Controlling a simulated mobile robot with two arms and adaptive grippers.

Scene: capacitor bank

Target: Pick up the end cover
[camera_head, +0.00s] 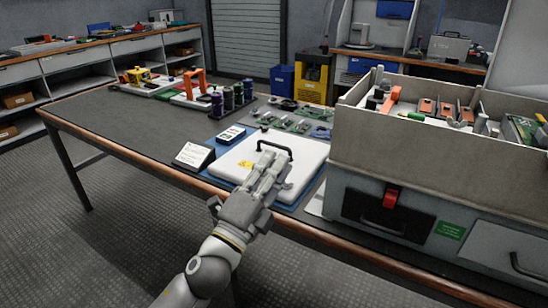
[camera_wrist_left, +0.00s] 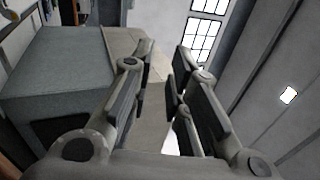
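The end cover appears to be the flat white panel (camera_head: 302,172) with a black bar handle (camera_head: 275,143) and a yellow warning label. It lies on a blue mat on the workbench. My left gripper (camera_head: 272,162) shows over the panel, fingers pointing towards the handle and away from the head camera. It hides part of the panel; contact with the handle cannot be told. In the left wrist view the fingers of my left gripper (camera_wrist_left: 165,48) stand apart, with no held object seen between them. My right gripper is not in view.
A large grey case (camera_head: 400,150) with an open top stands right of the panel. A tilted card (camera_head: 194,156) is at the panel's left. Dark cylinders (camera_head: 232,97), circuit boards (camera_head: 290,122) and an orange-handled item (camera_head: 195,85) lie behind. The bench's left front (camera_head: 110,118) is clear.

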